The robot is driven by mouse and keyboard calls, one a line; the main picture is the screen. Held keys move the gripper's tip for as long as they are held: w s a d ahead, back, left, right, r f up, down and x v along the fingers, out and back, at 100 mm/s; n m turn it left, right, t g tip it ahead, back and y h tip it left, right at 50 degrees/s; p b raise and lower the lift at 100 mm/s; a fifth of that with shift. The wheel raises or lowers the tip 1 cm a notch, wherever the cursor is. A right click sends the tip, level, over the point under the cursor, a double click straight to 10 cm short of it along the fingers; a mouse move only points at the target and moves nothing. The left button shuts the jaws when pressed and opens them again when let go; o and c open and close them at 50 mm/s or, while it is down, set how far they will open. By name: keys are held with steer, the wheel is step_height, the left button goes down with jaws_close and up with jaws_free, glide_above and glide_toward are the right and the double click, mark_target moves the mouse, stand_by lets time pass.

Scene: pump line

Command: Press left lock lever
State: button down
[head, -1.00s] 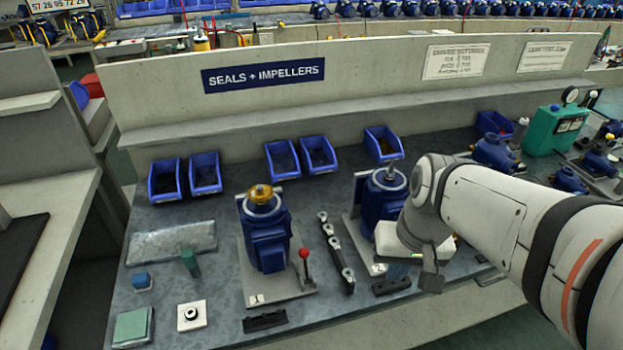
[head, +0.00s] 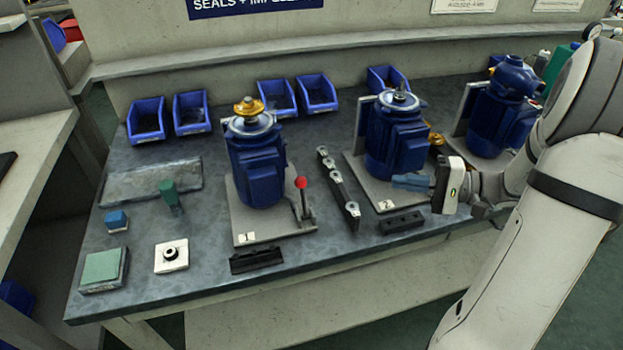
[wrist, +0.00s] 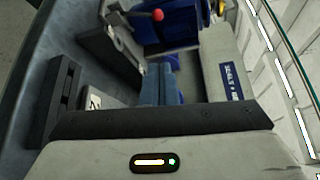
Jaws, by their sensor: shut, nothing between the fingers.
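The left lock lever (head: 303,199) is a thin upright metal rod with a red ball knob. It stands at the right front of the base plate (head: 240,225) marked 1, beside a blue motor (head: 257,165). In the wrist view the red knob (wrist: 157,14) shows at the top, beyond the fingers. My gripper (head: 394,181) is shut and empty. Its blue fingers point left, at the front of the second blue motor (head: 396,137), well to the right of the lever and apart from it. The fingers also show in the wrist view (wrist: 160,66).
A dark rail with round metal pieces (head: 337,187) lies between lever and gripper. Black blocks (head: 256,260) (head: 402,222) lie near the front edge. Blue bins (head: 147,120) line the back. A third motor (head: 500,110) stands right.

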steer(key=shift+a, duration=0.15)
steer(key=b, duration=0.2)
glide_toward(303, 196)
steer(key=w+a+r, duration=0.1)
steer(key=w+a, duration=0.5)
steer(key=a, duration=0.2)
steer(key=shift+r, duration=0.15)
steer(key=shift+w+d, duration=0.1)
